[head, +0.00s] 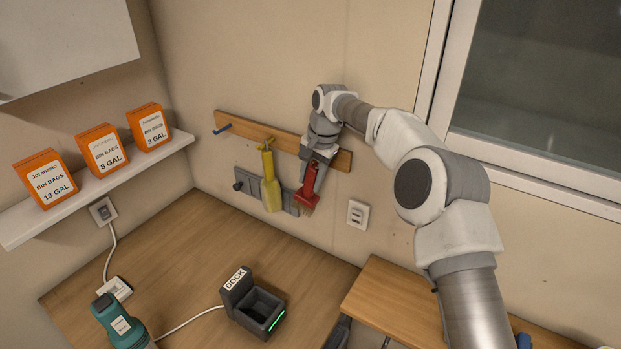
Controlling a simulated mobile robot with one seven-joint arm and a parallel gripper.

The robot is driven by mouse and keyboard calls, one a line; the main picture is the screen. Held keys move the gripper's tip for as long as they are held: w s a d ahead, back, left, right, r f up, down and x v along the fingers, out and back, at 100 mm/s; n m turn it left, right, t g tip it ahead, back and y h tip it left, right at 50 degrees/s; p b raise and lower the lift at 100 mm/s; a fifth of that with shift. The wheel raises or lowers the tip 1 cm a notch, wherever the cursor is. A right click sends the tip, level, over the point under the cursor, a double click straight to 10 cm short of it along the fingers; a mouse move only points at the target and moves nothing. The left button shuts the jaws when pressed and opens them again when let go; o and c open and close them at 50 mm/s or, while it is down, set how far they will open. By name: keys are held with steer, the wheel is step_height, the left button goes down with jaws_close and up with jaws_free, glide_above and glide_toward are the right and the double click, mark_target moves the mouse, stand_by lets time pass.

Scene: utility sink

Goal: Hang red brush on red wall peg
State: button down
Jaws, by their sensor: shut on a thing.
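The red brush (308,195) is held in my gripper (312,176), which is shut on its upper part close to the wall. The brush hangs downward below the gripper, slightly tilted, in front of the grey strip's right end. A wooden peg rail (243,131) runs along the wall, with a blue peg (222,129) near its left end. A yellow brush-like tool (270,188) hangs from the rail to the left of the red brush. No red peg shows; my gripper and wrist cover part of the rail. I cannot tell whether the brush touches a peg.
A grey strip (250,184) with a dark knob is on the wall below the rail. A wall outlet (357,214) is to the right. A dock (262,311) and a teal tool (120,322) are on the wooden counter (185,248). A shelf (100,190) holds orange boxes.

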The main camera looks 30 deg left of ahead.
steer(key=shift+c, duration=1.9)
jaws_free()
steer(key=shift+w+d+f, duration=0.2)
steer(key=shift+w+d, duration=0.05)
steer(key=a+v, duration=0.1)
steer(key=v, duration=1.6)
steer(key=s+d+r+n+t+b, duration=0.1)
steer(key=s+d+r, duration=0.1)
steer(key=d+r, duration=0.35)
steer(key=s+d+r+t+b, duration=0.1)
steer(key=s+d+r, duration=0.1)
steer(key=d, duration=0.6)
steer(key=s+d+t+h+b, duration=0.2)
steer(key=s+d, duration=0.5)
steer(key=d, duration=0.7)
steer(key=s+d+f+b, duration=0.1)
steer(key=s+d+f, duration=0.6)
steer(key=s, duration=0.2)
steer(key=s+d+f+t+b, duration=0.1)
steer(key=s+d+f, duration=0.6)
steer(key=s+d, duration=0.1)
steer(key=shift+s+f, duration=0.15)
steer(key=shift+s, duration=0.65)
